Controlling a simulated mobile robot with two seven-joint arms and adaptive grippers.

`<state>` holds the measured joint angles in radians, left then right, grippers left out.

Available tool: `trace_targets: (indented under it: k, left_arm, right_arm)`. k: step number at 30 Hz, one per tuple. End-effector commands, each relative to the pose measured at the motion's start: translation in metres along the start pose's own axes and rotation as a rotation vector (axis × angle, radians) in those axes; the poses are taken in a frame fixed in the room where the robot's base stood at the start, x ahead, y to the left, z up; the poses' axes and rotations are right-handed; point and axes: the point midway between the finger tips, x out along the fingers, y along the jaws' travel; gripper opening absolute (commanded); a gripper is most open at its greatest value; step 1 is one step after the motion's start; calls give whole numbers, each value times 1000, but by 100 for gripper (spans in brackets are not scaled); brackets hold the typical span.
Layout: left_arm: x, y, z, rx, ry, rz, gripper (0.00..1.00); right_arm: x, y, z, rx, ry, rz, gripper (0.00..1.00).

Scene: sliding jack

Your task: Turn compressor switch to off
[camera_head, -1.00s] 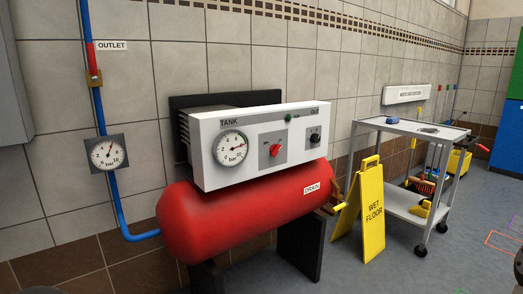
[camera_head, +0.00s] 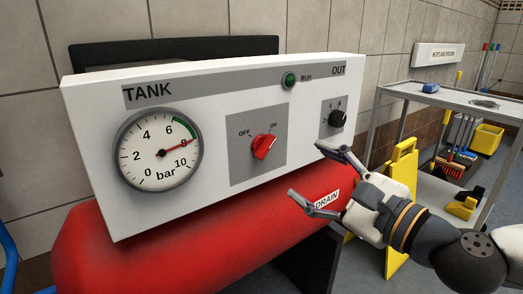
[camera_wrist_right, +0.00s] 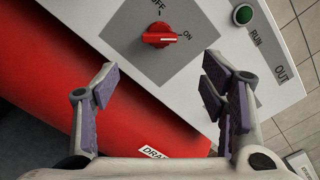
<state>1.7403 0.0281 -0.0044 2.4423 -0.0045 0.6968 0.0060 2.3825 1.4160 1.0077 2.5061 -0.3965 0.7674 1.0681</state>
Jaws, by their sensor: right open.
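The compressor's white control panel (camera_head: 215,118) stands above the red tank (camera_head: 130,245). The red rotary switch (camera_head: 264,146) sits on a grey plate marked OFF and ON, and its pointer is toward ON. It also shows in the right wrist view (camera_wrist_right: 159,35), ahead of the fingers. My right gripper (camera_head: 318,175) is open and empty, in front of the panel and to the lower right of the switch, apart from it. In the right wrist view the open fingers (camera_wrist_right: 157,88) have clear space between them. My left gripper is not in view.
A tank gauge (camera_head: 158,149) reads about 8 bar. A green RUN lamp (camera_head: 290,80) and a black OUT knob (camera_head: 338,118) are on the panel. A yellow wet floor sign (camera_head: 402,170) and a grey cart (camera_head: 450,98) stand at the right.

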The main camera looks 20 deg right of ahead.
Motion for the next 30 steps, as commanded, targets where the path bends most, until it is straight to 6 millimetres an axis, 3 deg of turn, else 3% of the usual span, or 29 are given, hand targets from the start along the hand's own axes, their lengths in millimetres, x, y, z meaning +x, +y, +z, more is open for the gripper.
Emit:
trace_targets:
  k: [5,12,15,19,27,30]
  left_arm:
    - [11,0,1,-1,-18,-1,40]
    - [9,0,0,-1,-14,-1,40]
    - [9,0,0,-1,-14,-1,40]
    - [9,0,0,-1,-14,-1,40]
    - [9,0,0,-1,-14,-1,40]
    - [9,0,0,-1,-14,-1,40]
  right_arm:
    - [28,2,-1,-1,-3,0,66]
    - [89,-1,1,-3,-2,-1,66]
    - [106,-1,0,-2,-1,-1,66]
    - [118,0,1,-1,-1,-1,66]
    - [120,-1,0,0,-1,-1,66]
    - [120,-1,0,0,-1,-1,43]
